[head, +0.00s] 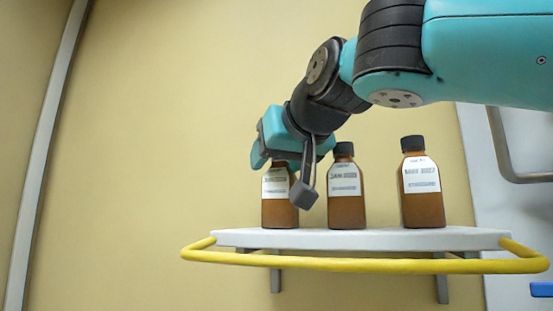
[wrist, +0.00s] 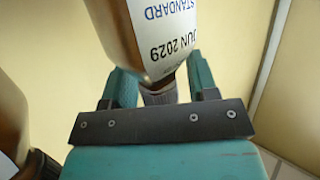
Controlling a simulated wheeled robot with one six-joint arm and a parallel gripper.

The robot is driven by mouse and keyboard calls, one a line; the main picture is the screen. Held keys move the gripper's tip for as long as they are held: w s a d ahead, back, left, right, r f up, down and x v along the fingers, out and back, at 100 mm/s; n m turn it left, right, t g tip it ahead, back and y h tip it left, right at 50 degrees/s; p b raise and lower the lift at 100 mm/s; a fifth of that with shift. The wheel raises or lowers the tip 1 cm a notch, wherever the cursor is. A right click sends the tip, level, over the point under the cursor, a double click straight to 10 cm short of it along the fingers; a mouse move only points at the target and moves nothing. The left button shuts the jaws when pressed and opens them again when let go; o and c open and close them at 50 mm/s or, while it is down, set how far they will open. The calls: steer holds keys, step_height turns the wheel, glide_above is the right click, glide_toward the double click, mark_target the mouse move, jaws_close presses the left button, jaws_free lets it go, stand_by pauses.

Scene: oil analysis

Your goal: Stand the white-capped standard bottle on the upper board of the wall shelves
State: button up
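A brown bottle (head: 278,212) with a white label stands upright at the left end of the white upper board (head: 320,240). Its cap is hidden behind my gripper in the head view. In the wrist view its label (wrist: 172,40) reads "STANDARD" and "JUN 2029", and its cap (wrist: 160,95) looks greyish in shadow. My gripper (head: 285,180) is at the bottle's top, with one finger hanging in front of its right edge. In the wrist view the fingers (wrist: 163,80) are on both sides of the cap and neck, spread apart, with a gap at the right.
Two brown bottles with black caps stand to the right on the same board, a middle one (head: 346,207) close by and a right one (head: 422,205). A yellow rail (head: 360,266) runs around the board's front and sides. A pale wall is behind.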

steer(key=shift+r, duration=0.2)
steer(key=shift+s+d, duration=0.1)
steer(key=shift+s, duration=0.3)
steer(key=b+v, duration=0.2)
steer(key=v, duration=0.9)
steer(key=shift+r, duration=0.1)
stand_by(0.7)
